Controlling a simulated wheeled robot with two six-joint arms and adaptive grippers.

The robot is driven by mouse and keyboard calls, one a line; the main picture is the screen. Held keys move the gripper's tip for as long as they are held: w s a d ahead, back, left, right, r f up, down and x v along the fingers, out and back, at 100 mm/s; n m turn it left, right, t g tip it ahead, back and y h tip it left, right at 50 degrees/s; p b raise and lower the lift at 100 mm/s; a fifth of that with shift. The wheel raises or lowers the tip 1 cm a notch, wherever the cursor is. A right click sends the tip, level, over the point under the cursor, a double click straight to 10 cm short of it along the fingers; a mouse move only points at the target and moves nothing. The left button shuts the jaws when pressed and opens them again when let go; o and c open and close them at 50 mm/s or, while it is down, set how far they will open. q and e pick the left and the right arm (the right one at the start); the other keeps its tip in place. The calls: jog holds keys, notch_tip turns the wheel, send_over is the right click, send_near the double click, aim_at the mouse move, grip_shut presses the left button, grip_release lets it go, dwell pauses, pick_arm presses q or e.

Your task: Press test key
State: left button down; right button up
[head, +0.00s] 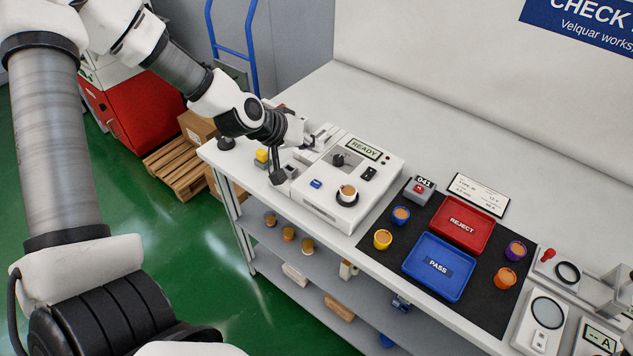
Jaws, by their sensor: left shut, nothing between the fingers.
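The white test unit (330,207) stands on the bench, its display (363,148) reading READY. A small blue key (316,183) is on its top near the front left; I cannot read any label on it. A dark knob, a black switch (369,173) and a round seat holding an orange-topped item (348,193) are also on the unit. My left gripper (277,180) is shut and empty, pointing down at the unit's left end, left of the blue key and apart from it. My right gripper is out of view.
A black mat (388,250) to the right bears a red REJECT tray (462,201), a blue PASS tray (419,280) and several coloured cups. A yellow piece (262,155) is close to the left gripper. Shelves with loose parts are below the bench.

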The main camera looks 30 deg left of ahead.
aim_at(313, 183)
pick_arm(q)
notch_tip(313, 183, down, 9)
jog(key=b, duration=0.8)
jog(key=shift+r, duration=0.15)
dwell(0.7)
jog(key=shift+f+b, duration=0.4)
jog(key=shift+s+f+b, duration=0.1)
jog(key=shift+f+b, duration=0.25)
jog(key=shift+f, duration=0.05)
dwell(0.5)
jog(key=shift+r, duration=0.2)
jog(key=shift+r+p, duration=0.65)
jog(key=shift+p, duration=0.2)
notch_tip(313, 183, up, 5)
jog(key=p, duration=0.5)
jog(key=shift+r, duration=0.1)
